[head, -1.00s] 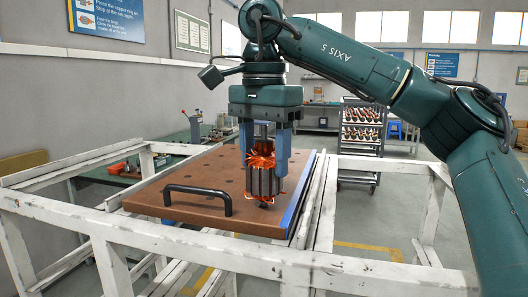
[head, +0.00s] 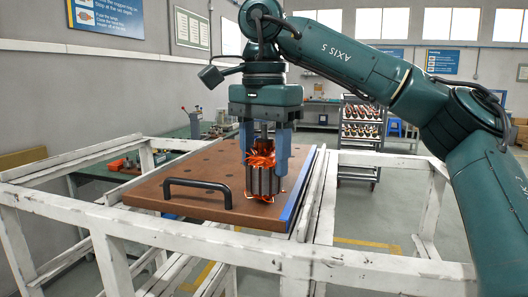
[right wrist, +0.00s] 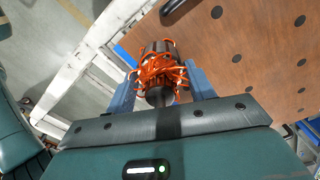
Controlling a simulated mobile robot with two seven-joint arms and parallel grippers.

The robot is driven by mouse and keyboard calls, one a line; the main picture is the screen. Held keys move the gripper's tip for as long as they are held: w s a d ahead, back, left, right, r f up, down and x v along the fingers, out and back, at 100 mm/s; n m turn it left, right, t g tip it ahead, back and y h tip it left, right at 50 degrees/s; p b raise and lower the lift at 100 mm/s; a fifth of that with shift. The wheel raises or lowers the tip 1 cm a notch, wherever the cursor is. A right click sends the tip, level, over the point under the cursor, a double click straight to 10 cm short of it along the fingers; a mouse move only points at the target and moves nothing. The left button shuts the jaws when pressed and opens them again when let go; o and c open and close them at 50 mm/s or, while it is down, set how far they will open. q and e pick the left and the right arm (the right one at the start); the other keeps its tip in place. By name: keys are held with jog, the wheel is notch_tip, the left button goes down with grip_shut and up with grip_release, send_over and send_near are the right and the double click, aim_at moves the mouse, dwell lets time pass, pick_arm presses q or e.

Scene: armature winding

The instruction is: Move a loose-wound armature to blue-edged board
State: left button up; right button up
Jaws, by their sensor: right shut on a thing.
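The armature (head: 263,180) has a grey ribbed core with loose orange copper windings on top. It hangs upright between the blue fingers of my right gripper (head: 264,150), which is shut on it. It is over the near right part of the brown blue-edged board (head: 205,172); I cannot tell whether its bottom touches the board. In the right wrist view the armature (right wrist: 160,68) sits between the fingers (right wrist: 162,88), and the board (right wrist: 240,40) lies beyond. The board's blue edge (head: 300,192) runs along its right side. My left gripper is not in view.
The board has a black handle (head: 198,183) at its near side and several dark holes. It lies within a white frame (head: 200,235). A rack (head: 361,130) with several copper-wound parts stands behind. A green bench (head: 150,165) is at the left.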

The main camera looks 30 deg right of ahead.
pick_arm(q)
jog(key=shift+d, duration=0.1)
pick_arm(e)
jog(key=o, duration=1.5)
jog(key=shift+c, duration=0.2)
jog(key=shift+r, duration=0.25)
notch_tip(320, 180, up, 6)
jog(key=p, duration=0.3)
jog(key=shift+f, duration=0.1)
notch_tip(320, 180, up, 6)
jog(key=p, duration=0.3)
jog(key=shift+p, duration=0.4)
jog(key=shift+r, duration=0.3)
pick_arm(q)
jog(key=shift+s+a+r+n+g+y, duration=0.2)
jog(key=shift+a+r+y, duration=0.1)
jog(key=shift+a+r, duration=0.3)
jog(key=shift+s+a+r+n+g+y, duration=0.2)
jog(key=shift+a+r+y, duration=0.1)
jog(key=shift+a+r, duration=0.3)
pick_arm(e)
jog(key=shift+r, duration=0.15)
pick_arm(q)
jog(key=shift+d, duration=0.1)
